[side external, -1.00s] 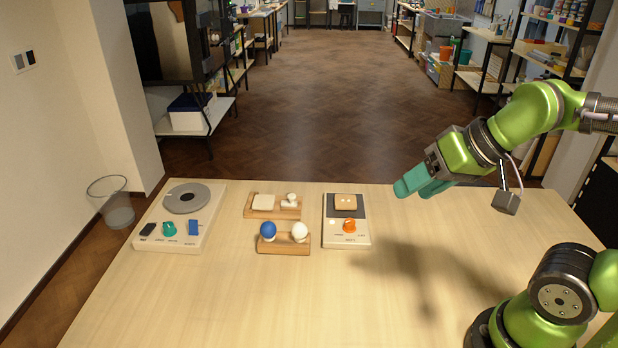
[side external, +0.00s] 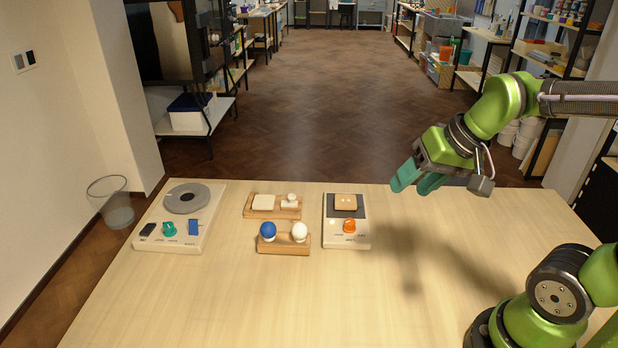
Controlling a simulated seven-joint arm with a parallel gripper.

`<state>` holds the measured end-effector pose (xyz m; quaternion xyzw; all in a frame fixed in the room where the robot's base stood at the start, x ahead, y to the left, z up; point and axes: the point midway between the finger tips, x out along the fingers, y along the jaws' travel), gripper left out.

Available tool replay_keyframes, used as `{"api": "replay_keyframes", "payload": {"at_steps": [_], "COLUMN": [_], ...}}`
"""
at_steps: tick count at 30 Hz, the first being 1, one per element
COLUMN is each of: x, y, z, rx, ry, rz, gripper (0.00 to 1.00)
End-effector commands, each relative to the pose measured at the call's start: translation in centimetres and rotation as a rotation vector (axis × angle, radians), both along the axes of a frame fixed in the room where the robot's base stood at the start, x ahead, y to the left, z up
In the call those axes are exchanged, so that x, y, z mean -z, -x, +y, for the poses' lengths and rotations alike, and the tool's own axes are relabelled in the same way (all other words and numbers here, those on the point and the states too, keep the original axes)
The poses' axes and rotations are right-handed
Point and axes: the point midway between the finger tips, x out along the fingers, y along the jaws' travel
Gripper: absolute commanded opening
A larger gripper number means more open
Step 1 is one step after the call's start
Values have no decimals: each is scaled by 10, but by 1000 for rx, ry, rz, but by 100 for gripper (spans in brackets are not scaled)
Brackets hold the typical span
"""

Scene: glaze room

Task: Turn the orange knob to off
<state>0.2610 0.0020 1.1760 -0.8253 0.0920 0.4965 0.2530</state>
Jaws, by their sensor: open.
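The orange knob (side external: 349,226) sits on the front part of a small white panel (side external: 362,241) with a dark upper area, near the middle of the table. Small labels flank the knob, too small to read, and I cannot tell which setting it points to. A tan block (side external: 345,202) lies on the panel's dark area. My gripper (side external: 405,184), with teal fingers, is open and empty. It is in the air to the right of and above the panel, apart from the knob, tilted down to the left.
A wooden holder (side external: 284,248) with a blue ball and a white ball stands left of the panel, with another wooden stand (side external: 272,211) behind it. A larger panel (side external: 147,245) with a teal knob is at far left.

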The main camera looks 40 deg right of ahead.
Motion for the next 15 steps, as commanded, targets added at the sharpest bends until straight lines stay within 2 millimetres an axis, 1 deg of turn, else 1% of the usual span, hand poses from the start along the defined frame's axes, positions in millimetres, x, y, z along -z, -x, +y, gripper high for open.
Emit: {"api": "replay_keyframes", "payload": {"at_steps": [1, 3, 5, 9, 12, 15], "x": [6, 12, 19, 36, 47, 51], "y": [-13, -30, -45, -78, -98, -115], "z": [-12, -27, -40, -71, -89, -97], "rx": [83, 219, 353, 696, 947, 1162], "ry": [-34, -102, -172, -361, -500, -617], "rz": [60, 135, 200, 348, 447, 524], "gripper": [52, 52, 52, 52, 52, 52]}}
